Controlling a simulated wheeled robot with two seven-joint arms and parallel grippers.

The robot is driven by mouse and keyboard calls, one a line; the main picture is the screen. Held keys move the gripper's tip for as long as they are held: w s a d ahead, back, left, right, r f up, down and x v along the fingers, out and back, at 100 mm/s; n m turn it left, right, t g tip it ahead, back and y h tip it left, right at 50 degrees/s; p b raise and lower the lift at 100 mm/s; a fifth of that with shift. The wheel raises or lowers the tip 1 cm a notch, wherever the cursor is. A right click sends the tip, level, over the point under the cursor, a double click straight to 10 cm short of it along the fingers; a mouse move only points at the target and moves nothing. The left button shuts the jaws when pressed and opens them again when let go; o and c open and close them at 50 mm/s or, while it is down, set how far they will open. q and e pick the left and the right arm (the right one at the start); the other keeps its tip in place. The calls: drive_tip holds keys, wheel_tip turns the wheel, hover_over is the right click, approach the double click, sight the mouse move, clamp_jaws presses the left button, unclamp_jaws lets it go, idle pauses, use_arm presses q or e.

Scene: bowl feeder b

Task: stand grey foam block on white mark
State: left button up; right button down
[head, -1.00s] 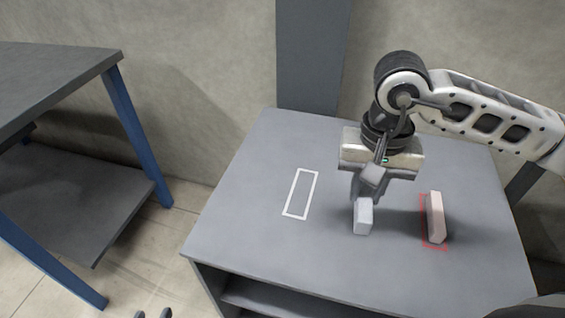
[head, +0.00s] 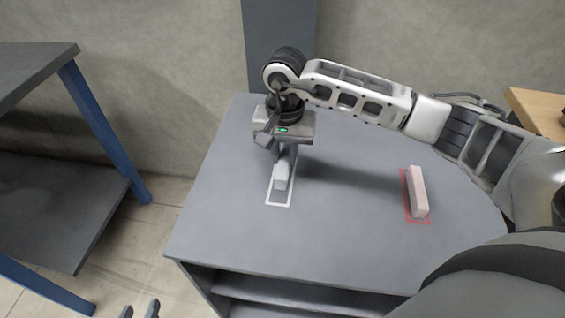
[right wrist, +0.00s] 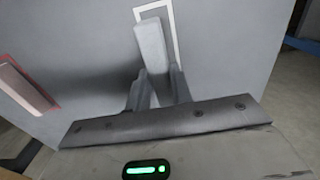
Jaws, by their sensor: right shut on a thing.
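The light grey foam block (head: 282,178) is held in my right gripper (head: 284,163), over the white mark (head: 279,204), a rectangular outline on the table. In the right wrist view the jaws (right wrist: 157,86) are shut around the near end of the block (right wrist: 151,45). The white outline (right wrist: 178,40) shows past the block's far end and along its right side. I cannot tell whether the block touches the table.
The table's middle and front are clear. A dark bench with blue legs (head: 104,130) stands left, across a floor gap.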

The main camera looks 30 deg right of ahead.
sight(283, 157)
drive_tip(key=shift+w+a+f, duration=0.1)
drive_tip(key=shift+w+f, duration=0.1)
drive_tip(key=shift+f, duration=0.05)
drive_tip(key=shift+w+f, duration=0.1)
drive_tip(key=shift+f, duration=1.5)
drive_tip(key=shift+f, duration=0.2)
drive_tip(key=c, duration=1.3)
unclamp_jaws()
drive_tip(key=shift+o, duration=0.2)
drive_tip(key=shift+r, duration=0.15)
